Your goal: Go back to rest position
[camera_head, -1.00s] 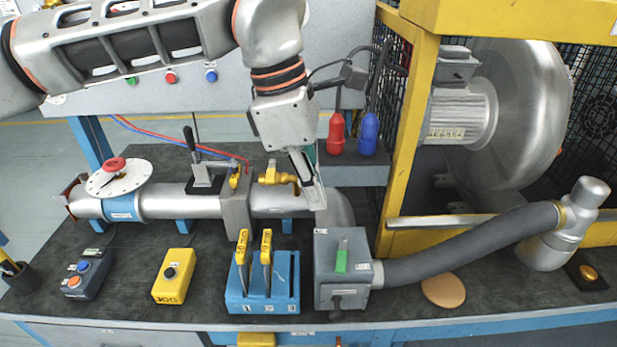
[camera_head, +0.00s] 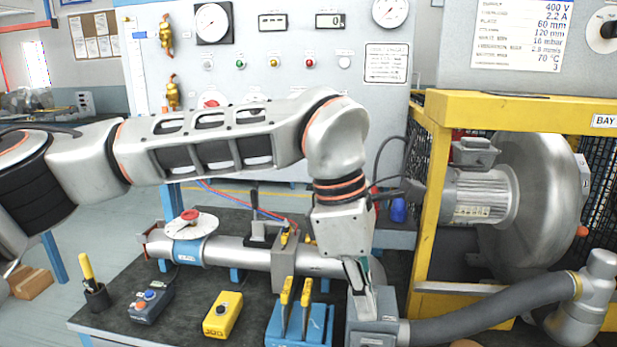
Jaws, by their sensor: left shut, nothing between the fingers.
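My left arm comes in from the left across the middle of the view. My left gripper (camera_head: 366,312) points down, its fingers shut and empty. It is in front of the pipe's right end and partly covers the grey box (camera_head: 384,331) with the hose.
The bench holds a metal pipe (camera_head: 222,251), a blue tool block (camera_head: 298,326) with yellow-handled tools, a yellow JOG box (camera_head: 222,315) and a grey button box (camera_head: 150,303). A yellow-framed cage (camera_head: 436,200) with the blower (camera_head: 530,205) stands right. The gauge panel (camera_head: 285,75) is behind.

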